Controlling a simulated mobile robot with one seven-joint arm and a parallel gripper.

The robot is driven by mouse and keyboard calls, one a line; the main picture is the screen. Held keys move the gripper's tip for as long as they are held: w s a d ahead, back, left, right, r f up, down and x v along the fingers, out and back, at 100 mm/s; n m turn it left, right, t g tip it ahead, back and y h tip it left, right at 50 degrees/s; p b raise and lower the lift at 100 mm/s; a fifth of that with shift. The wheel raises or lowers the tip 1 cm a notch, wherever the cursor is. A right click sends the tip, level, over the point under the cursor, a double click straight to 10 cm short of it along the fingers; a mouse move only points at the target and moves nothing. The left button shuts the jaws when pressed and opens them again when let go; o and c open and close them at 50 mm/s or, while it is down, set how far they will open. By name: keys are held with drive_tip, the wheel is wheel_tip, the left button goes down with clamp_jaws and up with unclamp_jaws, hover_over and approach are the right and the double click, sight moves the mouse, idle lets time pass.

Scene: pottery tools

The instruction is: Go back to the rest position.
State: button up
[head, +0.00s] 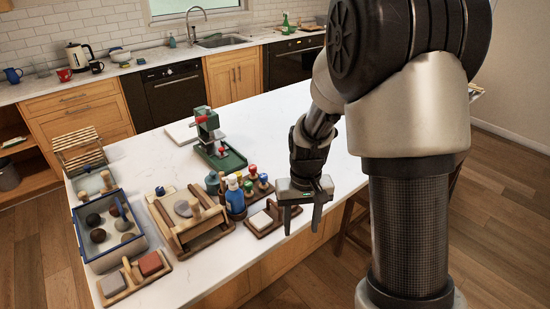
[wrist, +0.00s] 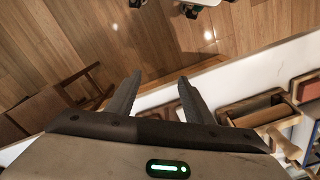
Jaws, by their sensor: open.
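My gripper (head: 303,214) hangs at the near right edge of the white table (head: 290,130) in the head view. Its two fingers point down, stand apart, and hold nothing. In the wrist view my gripper (wrist: 157,92) also shows open, with the table edge and wooden floor beyond the fingers. A wooden tray with a white block (head: 261,220) lies just left of my gripper in the head view. My arm covers the right part of the table.
The middle back of the table is clear. A wooden chair (wrist: 40,120) stands beside it.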

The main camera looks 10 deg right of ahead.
drive_tip(key=s+r+t, duration=0.2)
drive_tip(key=s+r, duration=0.1)
drive_tip(key=r, duration=0.5)
drive_tip(key=s+r+t, duration=0.1)
drive_tip(key=s+r, duration=0.3)
drive_tip(key=r, duration=0.4)
drive_tip(key=s+r+t, duration=0.2)
drive_tip(key=s+r, duration=0.4)
drive_tip(key=s, duration=0.4)
drive_tip(key=shift+r+t, duration=0.3)
drive_tip(key=shift+r, duration=0.05)
